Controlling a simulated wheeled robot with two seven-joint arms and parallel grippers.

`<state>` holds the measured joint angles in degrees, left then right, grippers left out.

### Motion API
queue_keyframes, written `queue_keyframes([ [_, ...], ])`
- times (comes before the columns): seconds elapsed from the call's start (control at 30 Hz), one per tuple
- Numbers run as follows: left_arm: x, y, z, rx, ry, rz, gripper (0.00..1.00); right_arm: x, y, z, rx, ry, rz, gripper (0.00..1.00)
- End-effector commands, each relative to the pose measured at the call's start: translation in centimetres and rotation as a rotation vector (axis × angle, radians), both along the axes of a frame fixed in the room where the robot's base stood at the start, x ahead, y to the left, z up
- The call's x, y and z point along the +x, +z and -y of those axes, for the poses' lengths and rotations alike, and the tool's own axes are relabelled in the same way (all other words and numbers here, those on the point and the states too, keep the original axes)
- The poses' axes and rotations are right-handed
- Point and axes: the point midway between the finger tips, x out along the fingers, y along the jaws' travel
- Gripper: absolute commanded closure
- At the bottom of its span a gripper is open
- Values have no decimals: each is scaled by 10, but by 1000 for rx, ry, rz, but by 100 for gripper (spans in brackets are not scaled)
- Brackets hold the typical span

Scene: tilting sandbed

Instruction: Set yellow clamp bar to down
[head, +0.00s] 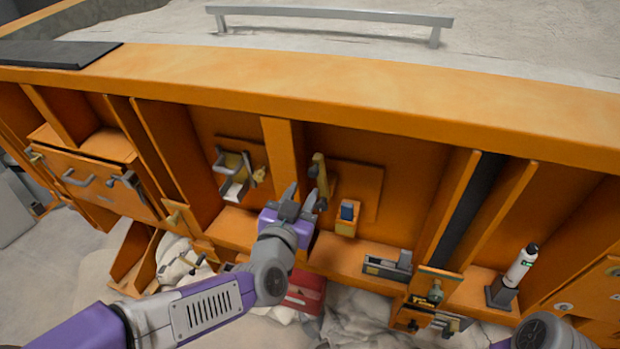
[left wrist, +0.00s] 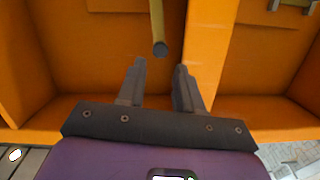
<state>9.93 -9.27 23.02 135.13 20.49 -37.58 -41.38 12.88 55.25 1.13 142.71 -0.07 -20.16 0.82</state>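The yellow clamp bar (head: 321,176) is at the orange back panel, just right of an upright divider in the head view. It looks roughly upright there. In the left wrist view the yellow bar (left wrist: 158,24) comes in from the top edge and ends in a dark round tip just beyond my fingertips. My left gripper (head: 301,194) is open and empty, close to the bar's lower end. Its two fingers (left wrist: 160,67) are apart, and the bar's tip lines up with the gap between them. Contact cannot be told. My right gripper is not in view.
Right of the bar is a small yellow block with a blue top (head: 347,213). A metal latch (head: 234,175) is to the left. A grey holder (head: 388,264) and a white bottle (head: 521,265) are at the right. The orange rim (head: 330,100) runs above, and dividers bound the bays.

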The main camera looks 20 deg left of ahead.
Motion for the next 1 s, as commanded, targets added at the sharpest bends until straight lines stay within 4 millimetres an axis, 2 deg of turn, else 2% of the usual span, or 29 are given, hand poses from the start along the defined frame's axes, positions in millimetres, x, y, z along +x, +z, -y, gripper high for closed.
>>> queue_keyframes([
  [0.2,34,-2,0,-3,0,-4,65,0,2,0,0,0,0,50],
  [0.4,54,-1,0,-3,-1,-3,65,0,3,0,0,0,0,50],
  [0.77,61,-1,0,-1,0,-2,65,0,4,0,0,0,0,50],
  [0.8,61,-1,0,-1,0,-2,66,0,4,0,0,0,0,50],
  [1.0,60,-1,0,-2,-1,-3,97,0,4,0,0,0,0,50],
])
